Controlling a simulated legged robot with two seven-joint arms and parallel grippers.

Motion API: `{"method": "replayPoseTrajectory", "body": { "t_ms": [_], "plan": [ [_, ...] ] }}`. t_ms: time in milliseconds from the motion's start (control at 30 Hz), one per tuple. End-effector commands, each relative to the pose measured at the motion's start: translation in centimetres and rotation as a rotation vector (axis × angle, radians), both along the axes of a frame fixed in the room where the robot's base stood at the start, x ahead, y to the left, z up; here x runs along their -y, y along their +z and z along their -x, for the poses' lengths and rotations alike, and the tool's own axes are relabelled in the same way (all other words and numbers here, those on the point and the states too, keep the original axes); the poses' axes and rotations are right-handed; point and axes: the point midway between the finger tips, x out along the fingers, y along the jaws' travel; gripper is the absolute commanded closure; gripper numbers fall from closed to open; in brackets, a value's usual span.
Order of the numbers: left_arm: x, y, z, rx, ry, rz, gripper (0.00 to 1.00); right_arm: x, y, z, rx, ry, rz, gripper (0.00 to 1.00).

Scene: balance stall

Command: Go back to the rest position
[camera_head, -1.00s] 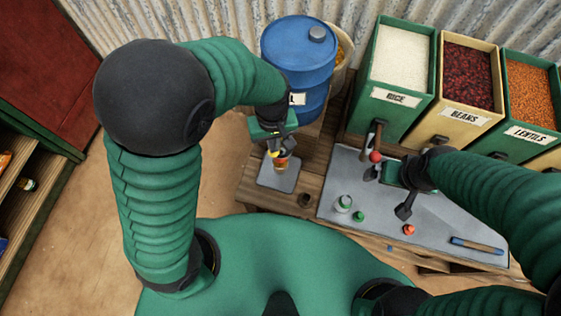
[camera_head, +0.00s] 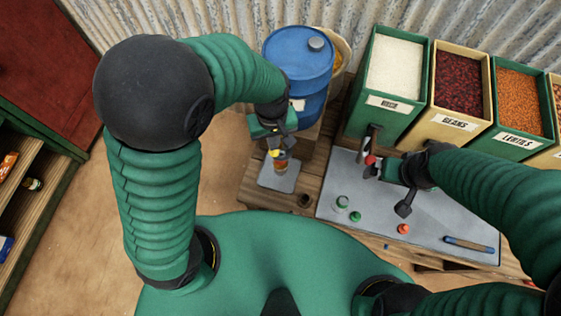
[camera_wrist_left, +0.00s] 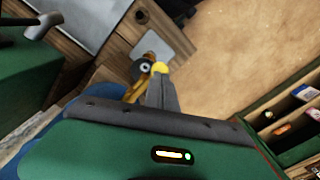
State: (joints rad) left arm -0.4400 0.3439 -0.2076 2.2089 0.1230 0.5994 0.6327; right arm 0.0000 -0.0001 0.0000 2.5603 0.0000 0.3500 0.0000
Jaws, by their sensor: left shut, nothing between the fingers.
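My left gripper (camera_head: 277,146) is shut and empty, in front of the blue barrel (camera_head: 298,65). Its dark fingers also show in the left wrist view (camera_wrist_left: 165,92), close to a brass fitting (camera_wrist_left: 138,78) with a yellow part. I cannot tell whether they touch it. A small orange-brown container (camera_head: 281,167) stands below on a grey plate (camera_head: 278,184). My right gripper (camera_head: 381,168) is over the grey counter mat, below the rice bin and beside a red ball-like knob (camera_head: 370,160). Its finger gap is too small to read.
Bins of rice (camera_head: 391,75), beans (camera_head: 455,85) and lentils (camera_head: 519,100) stand along the back. A shelf (camera_head: 25,205) stands at left; the floor between is clear.

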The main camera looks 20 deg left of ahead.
Motion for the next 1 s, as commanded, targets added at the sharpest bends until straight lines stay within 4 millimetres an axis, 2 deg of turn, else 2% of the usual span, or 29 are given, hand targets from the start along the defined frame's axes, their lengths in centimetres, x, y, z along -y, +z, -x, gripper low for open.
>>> {"method": "replayPoseTrajectory", "body": {
  "t_ms": [467, 567, 833, 900, 1000],
  "plan": [
    [-0.5, 0.2, 0.1, 0.01, -0.017, 0.005, 1.0, 0.0, -0.1, 0.0, 0.0, 0.0, 0.0, 0.0],
    [-2.2, 0.9, 0.7, 0.05, -0.095, 0.015, 1.0, 0.0, -0.1, 0.0, 0.0, 0.0, 0.0, 0.0],
    [-8.9, 3.4, 4.1, 0.234, -0.481, -0.061, 1.0, 0.0, -0.1, 0.0, 0.0, 0.0, 0.0, 0.0],
    [-8.6, -0.3, 3.9, 0.23, -0.493, -0.059, 1.0, 0.0, -3.6, -0.1, 0.002, 0.0, 0.0, 0.0],
    [-8.5, -3.0, 3.8, 0.227, -0.492, -0.058, 1.0, 0.0, -6.4, 0.0, -0.001, 0.0, 0.0, 0.0]
  ]
}}
